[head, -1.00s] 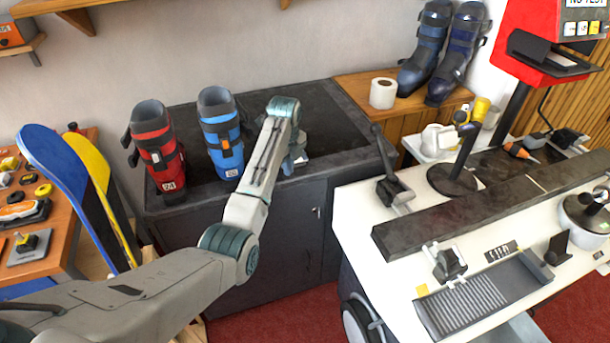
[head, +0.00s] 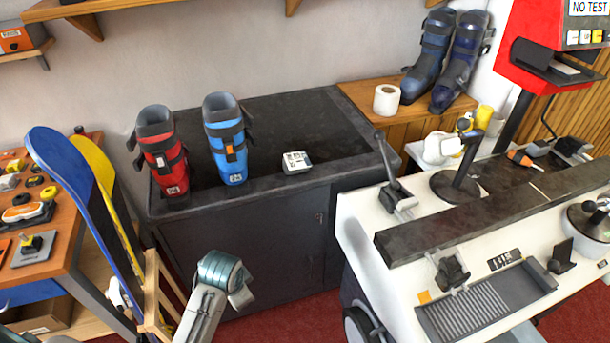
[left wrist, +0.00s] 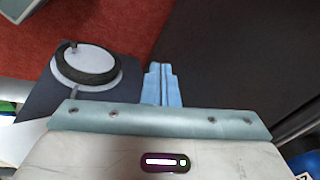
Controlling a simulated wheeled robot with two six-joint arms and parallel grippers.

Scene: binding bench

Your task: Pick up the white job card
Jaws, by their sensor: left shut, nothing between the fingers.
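The white job card (head: 296,162), with dark print on it, lies on the dark counter (head: 290,112) near its front edge, right of the blue boot. My left arm shows at the bottom of the head view, low in front of the counter's cabinet; its fingertips are not visible there. In the left wrist view my left gripper (left wrist: 161,70) has its two pale blue fingers together with nothing between them, above the red floor beside a dark surface. It is well away from the card. My right gripper is not in view.
A red boot (head: 161,152) and a blue boot (head: 227,140) stand on the counter's left part. Skis (head: 75,190) lean at the left. A white bench (head: 365,215) with tools stands at the right. The counter around the card is clear.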

